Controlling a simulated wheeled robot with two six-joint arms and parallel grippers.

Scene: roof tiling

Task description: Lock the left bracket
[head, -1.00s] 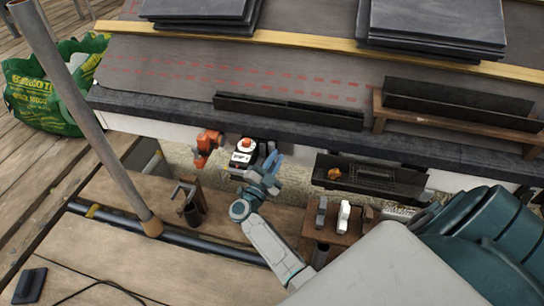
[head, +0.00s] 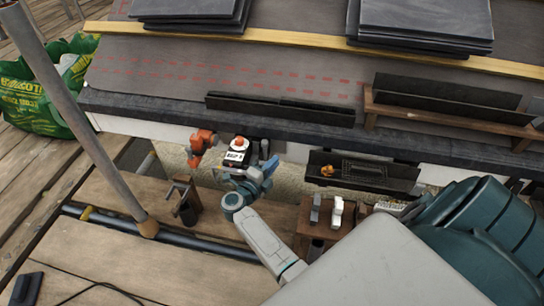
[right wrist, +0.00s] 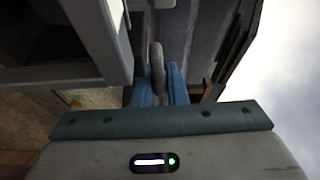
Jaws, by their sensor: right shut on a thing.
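My right gripper (head: 267,168) reaches up to the roof's front edge, with its blue fingers just right of a black-and-white box with an orange top (head: 237,152). In the right wrist view, the blue fingers (right wrist: 158,86) are shut on a grey, rounded lever (right wrist: 156,58) that stands up between them. A pale grey frame (right wrist: 104,40) is left of the lever. I cannot make out the whole left bracket or whether the lever is locked. My left gripper is in neither current view.
An orange tool (head: 201,143) hangs left of the box. A black tray (head: 362,172) is fixed at the right, above a small wooden stand (head: 318,230). A slanted pole (head: 90,130) stands at the left. Slate stacks (head: 420,25) lie on the roof.

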